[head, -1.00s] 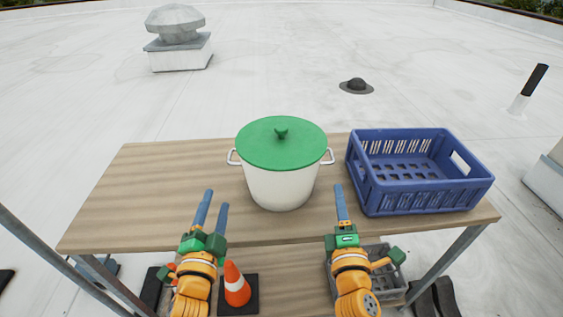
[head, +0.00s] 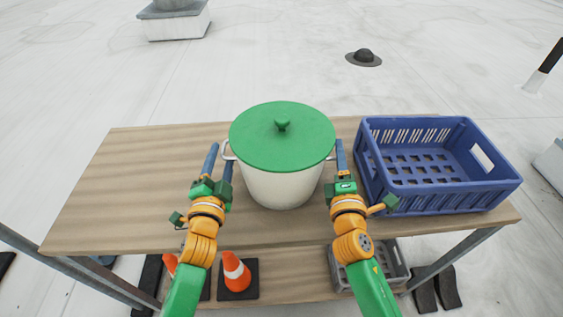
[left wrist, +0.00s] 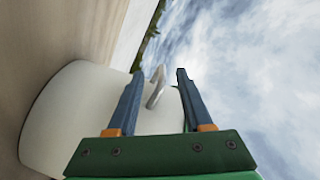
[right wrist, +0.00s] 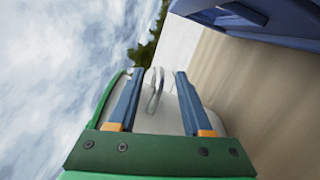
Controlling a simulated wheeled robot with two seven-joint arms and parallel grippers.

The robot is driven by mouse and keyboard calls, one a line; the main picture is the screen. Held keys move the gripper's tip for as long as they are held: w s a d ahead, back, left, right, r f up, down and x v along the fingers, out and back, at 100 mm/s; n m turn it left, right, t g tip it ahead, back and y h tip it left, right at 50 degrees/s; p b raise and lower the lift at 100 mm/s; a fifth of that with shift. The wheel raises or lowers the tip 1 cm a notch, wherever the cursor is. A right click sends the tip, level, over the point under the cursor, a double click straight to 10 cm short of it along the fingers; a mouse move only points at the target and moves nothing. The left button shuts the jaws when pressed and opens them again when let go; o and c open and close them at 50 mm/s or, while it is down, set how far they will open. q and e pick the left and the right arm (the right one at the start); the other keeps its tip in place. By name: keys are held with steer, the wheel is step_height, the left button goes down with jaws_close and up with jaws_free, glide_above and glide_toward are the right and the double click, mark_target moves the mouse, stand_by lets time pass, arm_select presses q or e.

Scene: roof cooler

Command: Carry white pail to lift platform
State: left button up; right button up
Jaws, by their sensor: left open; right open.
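The white pail (head: 282,189) is a pot with a green lid (head: 281,135) and a side handle on each side. It stands upright on the wooden table (head: 130,190). My left gripper (head: 218,158) is open at the pail's left side. In the left wrist view the left handle (left wrist: 155,88) lies between its open fingers. My right gripper (head: 338,160) is open at the pail's right side. In the right wrist view the right handle (right wrist: 155,92) shows between its open fingers. I cannot tell whether the fingers touch the handles. No lift platform is recognisable.
A blue crate (head: 440,198) stands on the table just right of the pail, close to my right gripper. The table's left part is bare. Below are orange cones (head: 236,270) and a grey crate (head: 385,275). A black roof vent (head: 364,56) sits behind.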

arm_select(q)
steer(key=shift+w, duration=1.4)
arm_select(e)
steer(key=shift+w+d+r, duration=0.1)
steer(key=shift+w+d, duration=0.05)
steer(key=shift+w, duration=1.25)
arm_select(q)
jaws_close()
arm_select(e)
jaws_close()
arm_select(q)
steer(key=shift+r, duration=0.1)
